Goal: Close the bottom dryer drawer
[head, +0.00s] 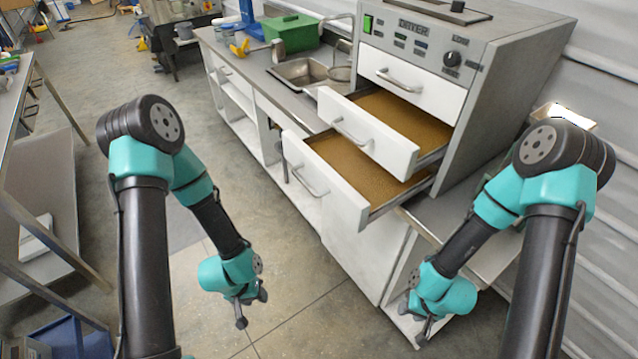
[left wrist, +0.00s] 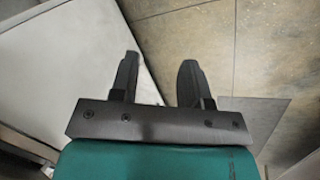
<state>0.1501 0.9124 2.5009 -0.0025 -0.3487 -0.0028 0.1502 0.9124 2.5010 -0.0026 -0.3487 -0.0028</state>
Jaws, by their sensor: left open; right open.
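The dryer (head: 500,80) is a grey cabinet with a labelled control panel and white drawers. Its bottom drawer (head: 325,185) is pulled out, with brown granular material inside and a bar handle on its front. The middle drawer (head: 368,136) is also pulled out, less far, with similar material. The top drawer (head: 412,82) is shut. My left gripper (head: 249,304) is open and empty, low over the floor to the left of the drawers; its two spread fingers show in the left wrist view (left wrist: 158,80). My right gripper (head: 420,325) is open near the lower cabinet, below and right of the bottom drawer.
A counter (head: 237,70) with a sink (head: 300,72), a green box (head: 291,34) and a yellow item (head: 240,48) runs behind the drawers. A metal table frame (head: 50,240) stands at the left. The floor between it and the cabinets is clear.

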